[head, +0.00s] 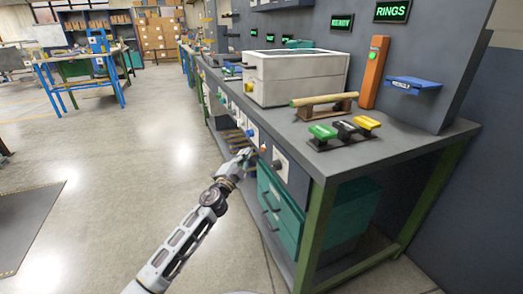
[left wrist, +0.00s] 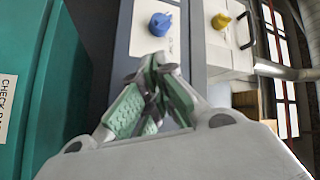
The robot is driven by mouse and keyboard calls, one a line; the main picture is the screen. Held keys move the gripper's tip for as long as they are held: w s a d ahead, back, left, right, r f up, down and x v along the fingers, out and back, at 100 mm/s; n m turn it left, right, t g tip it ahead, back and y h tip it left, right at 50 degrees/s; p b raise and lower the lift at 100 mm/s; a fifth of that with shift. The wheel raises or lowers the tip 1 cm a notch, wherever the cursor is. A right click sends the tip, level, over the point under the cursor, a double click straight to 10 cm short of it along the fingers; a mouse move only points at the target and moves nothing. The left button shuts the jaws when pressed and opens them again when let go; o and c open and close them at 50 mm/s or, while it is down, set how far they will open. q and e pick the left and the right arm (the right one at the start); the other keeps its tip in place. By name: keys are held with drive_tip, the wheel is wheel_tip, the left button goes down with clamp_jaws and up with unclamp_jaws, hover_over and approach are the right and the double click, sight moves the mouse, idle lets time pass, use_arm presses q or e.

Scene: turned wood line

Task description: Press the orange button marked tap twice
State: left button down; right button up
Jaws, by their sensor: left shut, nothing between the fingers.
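A small orange button (head: 263,148) shows on the front face of the grey workbench, below the top's edge. Its marking is too small to read. My left gripper (head: 246,155) is just left of it in the head view, in front of the bench face; I cannot tell whether they touch. In the left wrist view the green-padded fingers (left wrist: 155,85) are shut and empty. No orange button is visible there; the fingers hide part of the panel. My right gripper is not in view.
A dark knob (head: 277,164) is right of the button. Teal drawers (head: 281,208) stand below. The floor at left (head: 110,150) is clear.

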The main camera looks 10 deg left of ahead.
use_arm(q)
drive_tip(key=shift+s+a, duration=0.4)
drive_tip(key=shift+a, duration=0.2)
drive_tip(key=shift+s+a, duration=0.35)
drive_tip(key=shift+a, duration=0.2)
